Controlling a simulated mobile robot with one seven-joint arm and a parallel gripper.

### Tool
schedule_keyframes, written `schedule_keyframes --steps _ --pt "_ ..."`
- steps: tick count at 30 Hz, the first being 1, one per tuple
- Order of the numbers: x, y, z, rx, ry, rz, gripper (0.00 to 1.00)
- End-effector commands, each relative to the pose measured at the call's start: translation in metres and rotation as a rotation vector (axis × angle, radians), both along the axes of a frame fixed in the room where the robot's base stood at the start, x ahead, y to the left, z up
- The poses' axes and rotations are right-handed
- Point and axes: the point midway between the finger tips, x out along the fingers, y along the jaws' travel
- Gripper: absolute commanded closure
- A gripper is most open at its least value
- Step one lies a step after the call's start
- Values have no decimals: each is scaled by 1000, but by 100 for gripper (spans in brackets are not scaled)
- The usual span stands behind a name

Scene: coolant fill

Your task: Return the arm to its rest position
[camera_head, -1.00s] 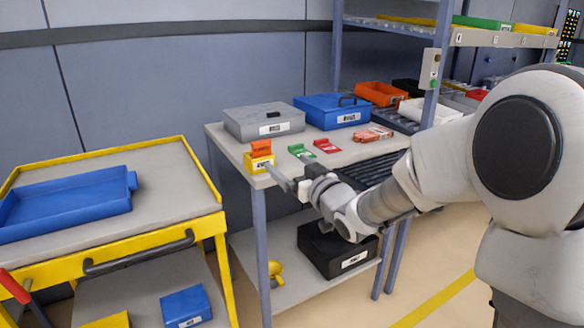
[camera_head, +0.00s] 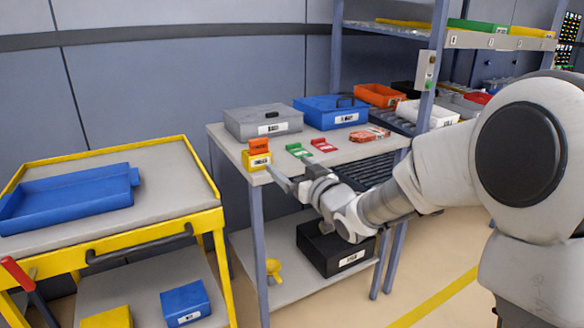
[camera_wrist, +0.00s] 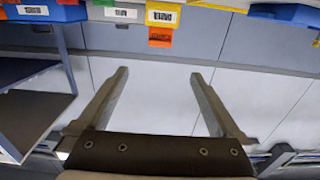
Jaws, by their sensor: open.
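My gripper (camera_head: 283,180) is at the front edge of the grey workbench (camera_head: 223,136), just right of a yellow box with an orange part on top (camera_head: 257,157). In the wrist view my gripper (camera_wrist: 158,75) shows two fingers spread wide with nothing between them. The wrist picture appears upside down, with the yellow box (camera_wrist: 163,14) and its orange part (camera_wrist: 160,37) at the top, beyond the fingertips and apart from them. My arm reaches in from the right of the head view.
A green piece (camera_head: 298,150), a red piece (camera_head: 323,145), a grey case (camera_head: 250,126) and a blue case (camera_head: 325,115) are on the bench. A black bin (camera_head: 325,245) stands on its lower shelf. A yellow cart (camera_head: 200,222) with a blue tray (camera_head: 70,200) stands left.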

Motion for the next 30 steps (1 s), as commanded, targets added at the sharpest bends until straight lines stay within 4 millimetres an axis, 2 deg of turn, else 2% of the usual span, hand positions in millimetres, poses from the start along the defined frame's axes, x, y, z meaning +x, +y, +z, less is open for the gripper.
schedule_keyframes --steps 5,8,11,14,20,24,30 --pt "-1 -3 1 -11 5 -10 0" --pt "-5 -14 4 -53 33 -52 0" --pt "-15 -37 7 -124 91 -131 0" --pt "-34 -68 10 -201 174 -230 0" --pt "-93 -129 8 -304 372 -408 0" --pt "-148 -163 0 -339 530 -499 0" --pt "-237 -192 -18 -342 768 -563 0"
